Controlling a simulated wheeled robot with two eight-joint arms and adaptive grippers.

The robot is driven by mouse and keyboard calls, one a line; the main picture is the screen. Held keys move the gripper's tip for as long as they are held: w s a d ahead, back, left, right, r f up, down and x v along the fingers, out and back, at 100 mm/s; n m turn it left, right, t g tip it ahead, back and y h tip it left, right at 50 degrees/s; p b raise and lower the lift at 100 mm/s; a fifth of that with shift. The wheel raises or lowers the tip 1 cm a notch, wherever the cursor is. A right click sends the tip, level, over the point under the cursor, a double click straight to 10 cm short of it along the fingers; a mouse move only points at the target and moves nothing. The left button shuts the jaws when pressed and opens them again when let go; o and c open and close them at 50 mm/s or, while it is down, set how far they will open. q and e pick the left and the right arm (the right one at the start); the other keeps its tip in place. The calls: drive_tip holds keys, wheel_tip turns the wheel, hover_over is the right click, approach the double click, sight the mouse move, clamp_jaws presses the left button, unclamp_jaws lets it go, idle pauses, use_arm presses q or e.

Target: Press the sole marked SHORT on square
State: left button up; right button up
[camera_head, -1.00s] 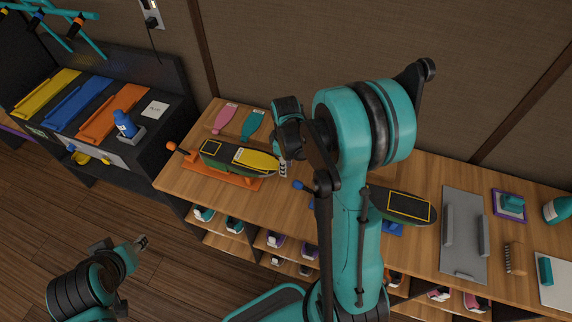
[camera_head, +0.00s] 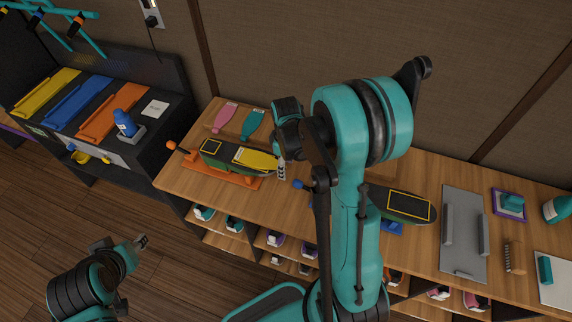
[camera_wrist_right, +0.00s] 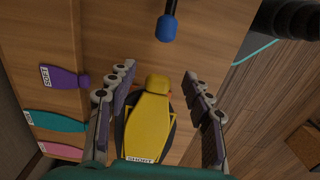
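The yellow sole marked SHORT (camera_head: 256,160) lies on the upturned dark shoe (camera_head: 215,160) held in the orange stand (camera_head: 222,176). In the right wrist view the yellow sole (camera_wrist_right: 148,124) sits over the dark shoe bottom, whose edges show on both sides. Its label is at the near end; I cannot tell if it is exactly square. My right gripper (camera_head: 281,170) is at the sole's right end. In the wrist view its fingers (camera_wrist_right: 158,108) stand open on either side of the sole, apart from it. My left gripper (camera_head: 142,241) is low at left, away from the bench, too small to read.
Pink (camera_head: 225,118) and teal (camera_head: 252,124) soles lie behind the shoe; a purple sole marked SOFT (camera_wrist_right: 65,80) lies beside them. A blue-tipped lever (camera_wrist_right: 166,28) is near the gripper. Another shoe (camera_head: 402,205) and a grey plate (camera_head: 464,235) are to the right.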

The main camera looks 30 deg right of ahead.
wheel_tip(320, 180, up, 12)
idle(0.6)
